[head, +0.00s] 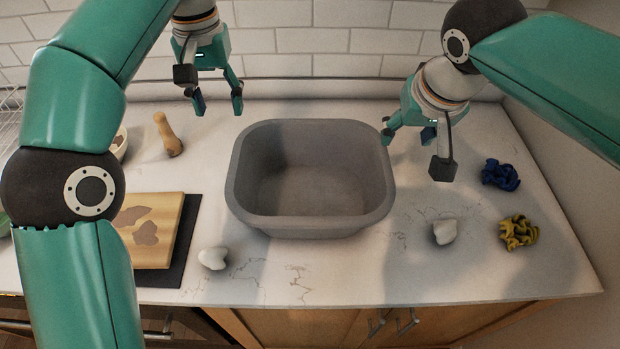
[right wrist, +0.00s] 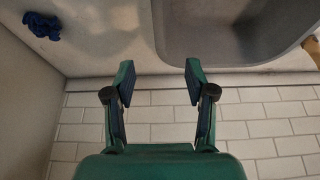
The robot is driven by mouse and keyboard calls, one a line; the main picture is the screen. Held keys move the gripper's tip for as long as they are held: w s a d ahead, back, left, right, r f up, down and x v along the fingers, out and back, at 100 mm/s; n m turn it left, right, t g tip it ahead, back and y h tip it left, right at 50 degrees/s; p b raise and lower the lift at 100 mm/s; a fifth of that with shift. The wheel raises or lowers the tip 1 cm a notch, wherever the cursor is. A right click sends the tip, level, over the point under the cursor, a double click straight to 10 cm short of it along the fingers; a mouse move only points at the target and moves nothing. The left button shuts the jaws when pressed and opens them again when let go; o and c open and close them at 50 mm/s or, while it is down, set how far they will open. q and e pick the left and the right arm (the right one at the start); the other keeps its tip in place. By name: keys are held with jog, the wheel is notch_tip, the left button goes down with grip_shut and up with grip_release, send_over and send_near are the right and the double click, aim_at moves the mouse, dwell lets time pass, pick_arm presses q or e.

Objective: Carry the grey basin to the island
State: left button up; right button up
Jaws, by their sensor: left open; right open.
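The grey basin (head: 310,226) is a deep, empty tub that stands upright on the white marbled counter. Its rim and one rounded corner also show in the right wrist view (right wrist: 222,61). My left gripper (head: 218,104) is open and empty, above the counter at the back, to the left of the basin and apart from it. My right gripper (head: 415,152) is open and empty, just right of the basin's right rim; in the right wrist view its fingers (right wrist: 158,75) are spread with nothing between them. I cannot tell which surface is the island.
A wooden board (head: 153,232) on a dark mat lies left of the basin, with a wooden tool (head: 168,134) behind it. White lumps (head: 213,258) and (head: 445,231) lie at the front. Blue (head: 500,175) and yellow (head: 518,232) crumpled cloths lie at right. A tiled wall stands behind.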

aim_at(235, 164)
pick_arm(q)
jog(key=shift+f, duration=0.1)
pick_arm(e)
jog(key=shift+f, duration=0.1)
pick_arm(q)
notch_tip(235, 164, down, 17)
jog(key=shift+r, duration=0.1)
pick_arm(e)
jog(key=x, duration=1.6)
jog(key=shift+f, duration=0.4)
pick_arm(q)
grip_shut()
pick_arm(e)
grip_shut()
pick_arm(q)
jog(key=shift+r, duration=0.1)
pick_arm(e)
jog(key=shift+r, duration=0.1)
